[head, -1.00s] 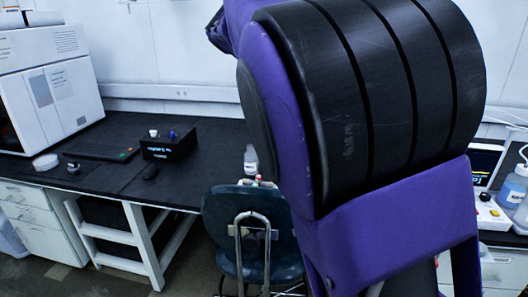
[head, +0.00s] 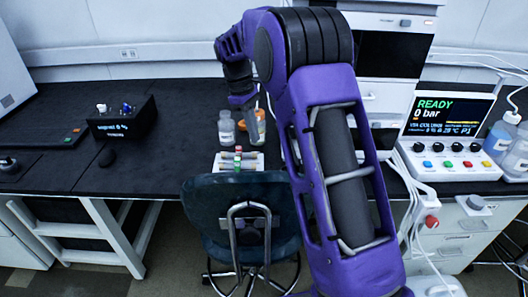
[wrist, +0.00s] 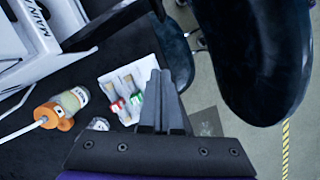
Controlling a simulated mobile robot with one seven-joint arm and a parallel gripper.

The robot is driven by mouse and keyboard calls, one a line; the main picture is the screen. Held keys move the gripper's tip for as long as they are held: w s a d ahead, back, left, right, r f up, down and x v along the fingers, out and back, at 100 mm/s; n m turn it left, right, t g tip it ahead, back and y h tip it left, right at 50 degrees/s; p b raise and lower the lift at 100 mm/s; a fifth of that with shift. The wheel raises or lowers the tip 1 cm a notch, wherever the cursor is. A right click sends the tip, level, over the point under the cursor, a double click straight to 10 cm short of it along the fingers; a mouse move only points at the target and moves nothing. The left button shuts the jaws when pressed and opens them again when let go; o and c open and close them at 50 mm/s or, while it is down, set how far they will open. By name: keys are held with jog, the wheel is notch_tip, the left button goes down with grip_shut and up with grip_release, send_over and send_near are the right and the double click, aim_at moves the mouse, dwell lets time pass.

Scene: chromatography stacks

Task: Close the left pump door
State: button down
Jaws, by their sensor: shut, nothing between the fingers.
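A white instrument stack (head: 385,105) with dark front panels stands on the bench, partly hidden behind my arm in the head view. I cannot tell which part of it is the left pump door. In the wrist view, a white lettered panel (wrist: 42,38) and white framed parts show at the upper left. My gripper (wrist: 161,76) is shut and empty. In that view its fingertips show beside a white rack of small tubes (wrist: 128,88), with no contact visible.
Bottles (head: 227,127) and the tube rack (head: 238,161) stand near the bench's front edge. A dark chair (head: 215,212) is in front. A control box with a lit screen (head: 448,117) is at the right. A black box (head: 122,122) sits at the left, with clear bench between.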

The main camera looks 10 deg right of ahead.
jog(key=s+d+f+b, duration=0.2)
jog(key=s+d+f, duration=0.2)
jog(key=f, duration=0.5)
jog(key=shift+d+f, duration=0.2)
jog(key=shift+d, duration=0.35)
